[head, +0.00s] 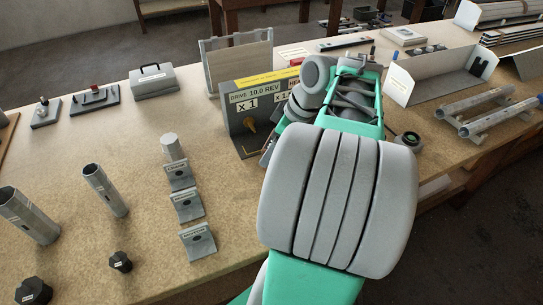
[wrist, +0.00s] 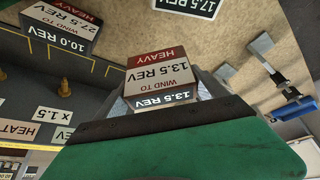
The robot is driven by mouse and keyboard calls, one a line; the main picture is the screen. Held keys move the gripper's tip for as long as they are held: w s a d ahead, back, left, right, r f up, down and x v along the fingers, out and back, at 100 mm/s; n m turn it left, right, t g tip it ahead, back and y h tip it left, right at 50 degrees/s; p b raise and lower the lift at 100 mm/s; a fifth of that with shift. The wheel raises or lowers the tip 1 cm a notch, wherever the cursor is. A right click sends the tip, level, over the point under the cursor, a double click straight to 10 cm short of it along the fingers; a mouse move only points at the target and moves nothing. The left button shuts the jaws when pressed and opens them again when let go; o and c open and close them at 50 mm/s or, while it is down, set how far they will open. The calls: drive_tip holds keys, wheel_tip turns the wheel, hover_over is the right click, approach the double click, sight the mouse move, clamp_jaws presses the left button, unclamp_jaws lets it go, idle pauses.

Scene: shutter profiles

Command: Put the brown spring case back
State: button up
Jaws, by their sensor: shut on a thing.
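My gripper (wrist: 162,98) is shut on a spring case (wrist: 155,75) in the wrist view. This case has a dark red-brown band reading HEAVY and white faces reading WIND TO 13.5 REV. Its lower part is hidden by my green gripper body. Another case (wrist: 62,22), marked HEAVY and WIND TO 27.5 REV, sits at the upper left of the wrist view. The drive stand (head: 242,112), with a brass peg and x 1 label, stands just left of my arm.
Three grey brackets (head: 187,205) stand in a row on the bench, left of my arm. Upright tubes (head: 105,190) stand farther left. A white open tray (head: 440,85) and long tubes (head: 485,108) lie to the right. A blue-ended tool (wrist: 293,108) shows at right in the wrist view.

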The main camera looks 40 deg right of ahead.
drive_tip(key=shift+w+d+f, duration=0.3)
drive_tip(key=shift+w+f, duration=0.3)
drive_tip(key=shift+f, duration=0.8)
drive_tip(key=shift+w+d+f, duration=0.35)
drive_tip(key=shift+w+f, duration=0.25)
drive_tip(key=shift+f, duration=0.85)
drive_tip(key=shift+w+d+f, duration=0.3)
drive_tip(key=shift+w+f, duration=0.3)
drive_tip(key=shift+f, duration=0.8)
drive_tip(key=o, duration=1.7)
drive_tip(key=shift+r, duration=0.1)
